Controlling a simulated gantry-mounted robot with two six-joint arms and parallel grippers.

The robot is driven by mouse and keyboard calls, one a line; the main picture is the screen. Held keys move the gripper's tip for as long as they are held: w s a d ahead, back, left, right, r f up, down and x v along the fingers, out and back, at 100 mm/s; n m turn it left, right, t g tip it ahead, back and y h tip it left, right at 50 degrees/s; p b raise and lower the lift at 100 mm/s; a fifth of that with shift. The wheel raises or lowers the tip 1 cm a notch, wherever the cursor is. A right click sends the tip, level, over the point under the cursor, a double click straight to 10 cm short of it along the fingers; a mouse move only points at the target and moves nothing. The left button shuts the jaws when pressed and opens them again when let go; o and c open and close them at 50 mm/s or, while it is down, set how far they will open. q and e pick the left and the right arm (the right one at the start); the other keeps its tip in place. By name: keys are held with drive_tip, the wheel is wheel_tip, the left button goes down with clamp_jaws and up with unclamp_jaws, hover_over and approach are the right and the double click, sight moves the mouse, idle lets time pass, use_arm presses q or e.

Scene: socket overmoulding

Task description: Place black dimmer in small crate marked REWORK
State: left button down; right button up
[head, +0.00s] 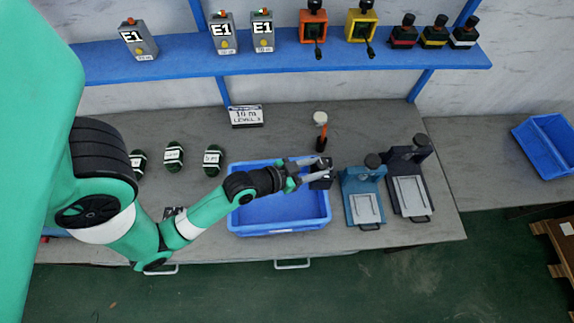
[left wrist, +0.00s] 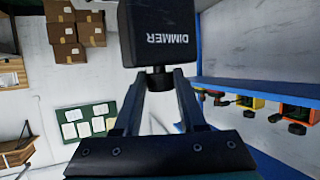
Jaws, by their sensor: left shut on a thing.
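The black dimmer (left wrist: 158,35), with DIMMER printed on it, is between the fingers of my left gripper (left wrist: 160,85) in the left wrist view. The fingers are shut on its narrow neck. In the head view the left gripper (head: 308,168) holds the dimmer (head: 321,178) over the right edge of a blue crate (head: 280,229) on the bench. No REWORK mark can be read on this crate. My right gripper is not in view.
A blue press (head: 364,197) and a dark press (head: 409,183) stand right of the crate. A hammer (head: 320,130) is behind it. Green rolls (head: 174,155) lie to the left. A loaded blue shelf (head: 290,57) runs above. Another blue crate (head: 546,145) is far right.

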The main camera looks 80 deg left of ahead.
use_arm(q)
drive_tip(key=a+f+b, duration=0.2)
drive_tip(key=f+b, duration=0.3)
drive_tip(key=f, duration=0.5)
drive_tip(key=s+a+f+n+y+b, duration=0.1)
drive_tip(key=f+b, duration=0.4)
drive_tip(key=f, duration=0.5)
drive_tip(key=shift+s+a+b, duration=0.25)
drive_tip(key=shift+a+b, duration=0.15)
drive_tip(key=shift+a, duration=0.25)
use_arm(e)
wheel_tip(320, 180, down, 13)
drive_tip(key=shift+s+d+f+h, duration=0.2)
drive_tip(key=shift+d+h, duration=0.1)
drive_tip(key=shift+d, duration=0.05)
use_arm(q)
drive_tip(key=shift+f+b, duration=0.95)
drive_tip(key=shift+f, duration=0.95)
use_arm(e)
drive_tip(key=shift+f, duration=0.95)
use_arm(q)
drive_tip(key=shift+f, duration=0.15)
drive_tip(key=shift+c, duration=2.4)
unclamp_jaws()
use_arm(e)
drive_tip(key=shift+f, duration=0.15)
